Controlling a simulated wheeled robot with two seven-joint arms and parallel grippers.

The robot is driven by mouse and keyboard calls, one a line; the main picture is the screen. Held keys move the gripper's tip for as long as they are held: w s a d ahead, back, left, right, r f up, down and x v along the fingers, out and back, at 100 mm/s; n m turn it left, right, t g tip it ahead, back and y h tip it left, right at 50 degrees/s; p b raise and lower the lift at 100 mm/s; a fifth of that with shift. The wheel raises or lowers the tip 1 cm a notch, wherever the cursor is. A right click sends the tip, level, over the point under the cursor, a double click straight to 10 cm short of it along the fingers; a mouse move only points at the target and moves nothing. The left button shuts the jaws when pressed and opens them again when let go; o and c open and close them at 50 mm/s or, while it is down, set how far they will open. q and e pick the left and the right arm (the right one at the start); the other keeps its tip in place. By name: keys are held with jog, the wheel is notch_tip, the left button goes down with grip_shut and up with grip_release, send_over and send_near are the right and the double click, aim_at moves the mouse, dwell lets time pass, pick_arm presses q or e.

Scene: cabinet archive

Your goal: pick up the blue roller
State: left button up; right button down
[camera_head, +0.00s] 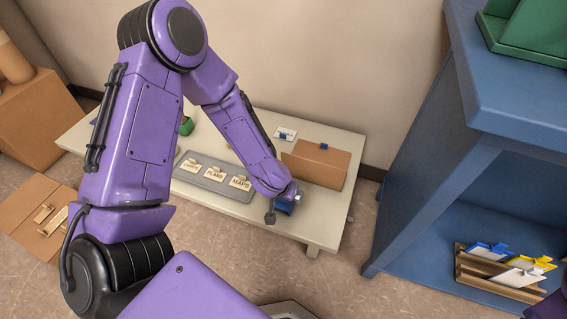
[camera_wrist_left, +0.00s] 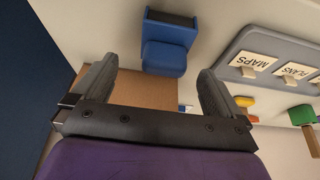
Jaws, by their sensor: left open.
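The blue roller (camera_wrist_left: 166,50) shows in the left wrist view as a blue block with a dark strip along its top, on the pale table. In the head view a small patch of it (camera_head: 285,209) shows beside my left gripper, near the table's front right. My left gripper (camera_wrist_left: 157,70) is open, its two fingers spread with nothing held. In the wrist view the roller lies just beyond the fingertips, roughly between their lines. In the head view the left gripper (camera_head: 277,208) is partly hidden by its wrist. My right gripper is not in view.
A grey tray (camera_head: 213,188) with labelled tabs, including PLANS and MAPS, lies left of the gripper. A brown cardboard box (camera_head: 318,167) stands close behind it. A blue cabinet (camera_head: 420,165) rises at right, with a wooden rack (camera_head: 490,277) on its low shelf.

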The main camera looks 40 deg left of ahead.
aim_at(283, 206)
pick_arm(q)
jog(key=shift+x, duration=1.05)
jog(key=b+x, duration=0.1)
jog(key=x, duration=0.1)
jog(key=b+x, duration=0.2)
jog(key=shift+s+a+f, duration=0.2)
jog(key=shift+a, duration=0.05)
jog(key=shift+w+f, duration=0.2)
jog(key=shift+f, duration=0.1)
jog(key=shift+r, duration=0.15)
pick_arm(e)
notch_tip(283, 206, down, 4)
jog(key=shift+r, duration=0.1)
pick_arm(q)
jog(key=c, duration=1.1)
jog(key=shift+r, duration=0.15)
